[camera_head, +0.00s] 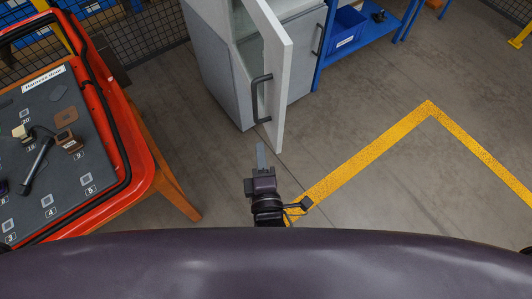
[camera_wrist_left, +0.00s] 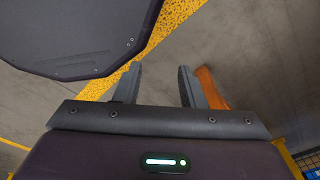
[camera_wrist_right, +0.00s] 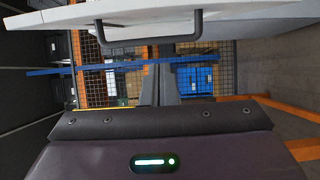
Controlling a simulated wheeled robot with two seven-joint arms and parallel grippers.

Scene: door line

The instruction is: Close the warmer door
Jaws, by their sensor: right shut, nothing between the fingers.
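The warmer (camera_head: 215,65) is a grey-white cabinet at the top middle of the head view. Its door (camera_head: 285,88) stands open, swung out toward me, with a dark bar handle (camera_head: 256,100) on its left face. My right gripper (camera_head: 261,156) is shut and empty, just below the door's lower end and apart from it. In the right wrist view the door (camera_wrist_right: 240,12) and handle (camera_wrist_right: 150,41) span the top, above the shut fingers (camera_wrist_right: 158,88). My left gripper (camera_wrist_left: 158,88) shows only in its own wrist view, open with nothing between its fingers.
A red-rimmed tool board (camera_head: 60,150) on an orange stand (camera_head: 170,190) is at the left. A blue shelf (camera_head: 365,40) with a blue bin (camera_head: 344,27) stands right of the warmer. Yellow floor lines (camera_head: 370,150) cross open grey floor on the right.

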